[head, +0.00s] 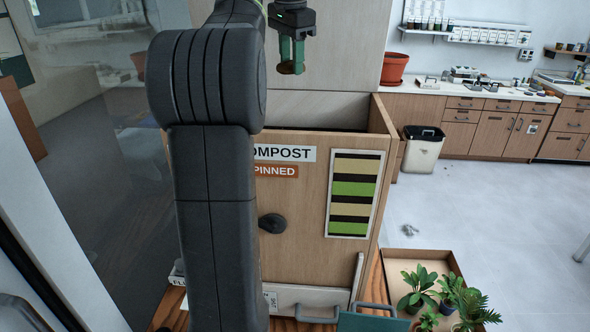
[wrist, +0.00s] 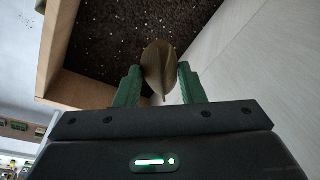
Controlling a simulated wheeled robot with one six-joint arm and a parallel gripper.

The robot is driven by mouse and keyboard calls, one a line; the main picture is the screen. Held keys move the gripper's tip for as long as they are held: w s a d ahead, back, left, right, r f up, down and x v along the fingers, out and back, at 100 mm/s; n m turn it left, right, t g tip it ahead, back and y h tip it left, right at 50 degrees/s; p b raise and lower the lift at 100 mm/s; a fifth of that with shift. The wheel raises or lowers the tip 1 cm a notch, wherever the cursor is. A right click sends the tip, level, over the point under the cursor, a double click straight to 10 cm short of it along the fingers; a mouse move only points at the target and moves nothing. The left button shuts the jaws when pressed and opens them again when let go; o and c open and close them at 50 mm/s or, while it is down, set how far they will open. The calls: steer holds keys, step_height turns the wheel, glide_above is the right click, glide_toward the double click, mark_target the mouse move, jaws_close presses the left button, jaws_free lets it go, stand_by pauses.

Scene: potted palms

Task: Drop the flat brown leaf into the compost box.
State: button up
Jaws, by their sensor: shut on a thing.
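The flat brown leaf (head: 288,68) hangs between the green fingers of my gripper (head: 292,66) in the head view. In the wrist view my gripper (wrist: 159,82) is shut on the leaf (wrist: 158,62), which stands up between the fingertips. The compost box (head: 302,218) is a wooden box with an open top, marked "COMPOST" and "PINNED". My gripper is above its opening. The wrist view shows the box's wooden wall (wrist: 60,42) and dark speckled compost (wrist: 105,45) beyond the leaf. My arm hides the left part of the box front.
A pale panel (head: 340,45) rises behind the box. A terracotta pot (head: 394,68) stands on the counter at the back. A white bin (head: 422,150) stands on the floor to the right. A tray (head: 405,262) with several potted plants is at lower right. The right floor is mostly clear.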

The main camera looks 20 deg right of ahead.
steer(key=shift+s+f, duration=0.15)
steer(key=shift+f, duration=2.75)
steer(key=o, duration=1)
steer(key=shift+r, duration=0.1)
steer(key=shift+s+a+r, duration=0.1)
steer(key=shift+s+r, duration=0.1)
steer(key=shift+r, duration=1)
steer(key=shift+s+a+r, duration=0.1)
steer(key=shift+s+r, duration=0.1)
steer(key=shift+r, duration=0.95)
steer(key=shift+s+a+r, duration=0.1)
steer(key=shift+s+r, duration=0.1)
steer(key=shift+r, duration=1)
steer(key=shift+f, duration=0.15)
step_height(320, 180, down, 7)
steer(key=w, duration=0.1)
steer(key=r, duration=0.4)
steer(key=shift+w+d, duration=0.15)
steer(key=shift+d, duration=0.15)
steer(key=shift+r, duration=0.7)
